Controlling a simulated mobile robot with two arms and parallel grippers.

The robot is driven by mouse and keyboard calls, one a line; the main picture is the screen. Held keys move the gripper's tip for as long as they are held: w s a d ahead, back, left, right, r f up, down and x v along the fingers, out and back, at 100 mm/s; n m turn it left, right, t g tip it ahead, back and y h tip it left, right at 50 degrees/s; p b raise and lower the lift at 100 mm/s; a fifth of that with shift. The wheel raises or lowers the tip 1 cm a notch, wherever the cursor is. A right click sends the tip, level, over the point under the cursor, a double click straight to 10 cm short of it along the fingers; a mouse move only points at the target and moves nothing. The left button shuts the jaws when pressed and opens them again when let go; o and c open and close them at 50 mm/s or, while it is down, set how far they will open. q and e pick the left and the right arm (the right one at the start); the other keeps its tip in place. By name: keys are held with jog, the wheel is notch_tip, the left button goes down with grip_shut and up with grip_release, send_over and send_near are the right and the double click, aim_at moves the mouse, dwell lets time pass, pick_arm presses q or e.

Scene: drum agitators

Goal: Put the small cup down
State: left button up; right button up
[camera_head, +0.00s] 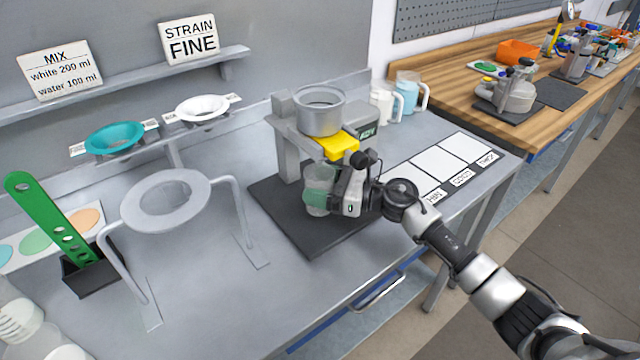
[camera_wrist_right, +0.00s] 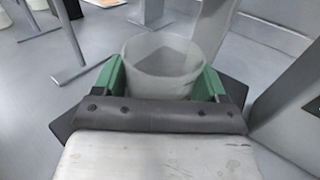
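The small cup (camera_head: 316,203) is translucent and whitish, and stands upright at the dark mat (camera_head: 292,226) in front of the grey dispenser stand (camera_head: 290,150). My right gripper (camera_head: 322,200) is around the cup from the right, under the yellow part (camera_head: 338,145) of the stand. In the right wrist view the cup (camera_wrist_right: 160,66) sits between the two green fingers of the gripper (camera_wrist_right: 160,82), which appear closed against its sides. I cannot tell whether the cup's base touches the mat. My left gripper is not in view.
A metal ring stand (camera_head: 166,200) is left of the mat. White marked squares (camera_head: 438,162) lie to the right, and two jugs (camera_head: 405,92) stand behind. A green perforated strip (camera_head: 45,215) leans in a black holder at left. The bench front is mostly clear.

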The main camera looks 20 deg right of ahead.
jog(key=shift+o, duration=1.3)
jog(key=shift+r, duration=0.15)
jog(key=shift+s+d, duration=0.15)
jog(key=shift+d, duration=0.15)
jog(key=b+v, duration=0.3)
jog(key=v, duration=0.7)
jog(key=shift+s+d, duration=0.25)
jog(key=shift+s, duration=0.05)
jog(key=shift+s+d, duration=0.2)
jog(key=shift+d, duration=0.15)
